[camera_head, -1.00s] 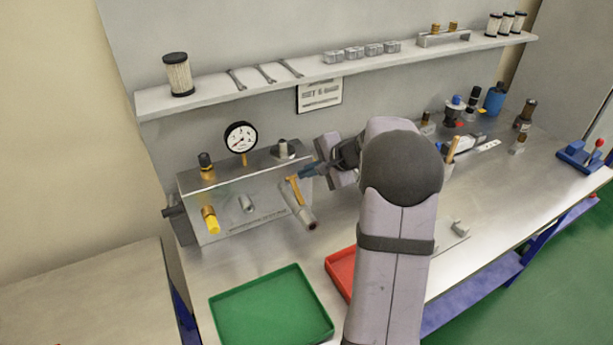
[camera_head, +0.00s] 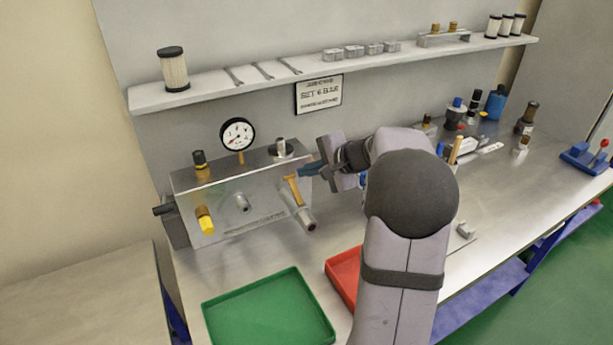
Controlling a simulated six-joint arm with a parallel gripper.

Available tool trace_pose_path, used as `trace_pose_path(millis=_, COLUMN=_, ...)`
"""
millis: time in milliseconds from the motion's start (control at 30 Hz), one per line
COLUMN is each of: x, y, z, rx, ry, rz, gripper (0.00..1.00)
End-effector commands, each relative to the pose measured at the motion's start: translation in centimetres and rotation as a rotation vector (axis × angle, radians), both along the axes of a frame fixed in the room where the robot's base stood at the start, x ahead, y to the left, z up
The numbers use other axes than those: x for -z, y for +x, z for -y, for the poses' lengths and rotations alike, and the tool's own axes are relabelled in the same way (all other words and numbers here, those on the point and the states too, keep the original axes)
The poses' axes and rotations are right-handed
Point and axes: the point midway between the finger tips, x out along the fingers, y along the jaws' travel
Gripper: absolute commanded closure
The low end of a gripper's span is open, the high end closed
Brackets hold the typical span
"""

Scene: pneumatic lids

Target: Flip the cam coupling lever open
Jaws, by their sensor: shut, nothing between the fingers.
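The cam coupling (camera_head: 306,219) is a grey cylinder on the right part of the front face of a metal manifold box (camera_head: 255,205). Its orange-brown lever (camera_head: 293,190) stands up along the coupling's left side and leans slightly. My gripper (camera_head: 305,170) is at the box's upper right corner, just above and right of the lever's top. Its dark blue fingers point left and are shut with nothing between them. A small gap seems to lie between the fingertips and the lever, but I cannot tell whether they touch.
The box also carries a pressure gauge (camera_head: 237,134), a yellow-capped fitting (camera_head: 205,220) and a silver fitting on top (camera_head: 280,147). A green tray (camera_head: 268,312) and a red tray (camera_head: 343,275) lie in front. A shelf (camera_head: 215,89) runs above. Bottles and tools stand at right.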

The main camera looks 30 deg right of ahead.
Motion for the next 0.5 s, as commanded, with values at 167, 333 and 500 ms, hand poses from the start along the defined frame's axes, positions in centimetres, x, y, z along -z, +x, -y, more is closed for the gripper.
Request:
trace_pose_path(millis=167, x=0.21, y=-0.14, z=-0.04, rx=-0.001, ry=0.001, rz=0.024, gripper=1.0)
trace_pose_path(millis=333, x=0.34, y=-0.35, z=-0.03, rx=0.0, ry=0.0, rz=0.056, gripper=1.0)
trace_pose_path(millis=500, x=0.41, y=-0.68, z=0.01, rx=0.0, ry=-0.001, rz=0.108, gripper=1.0)
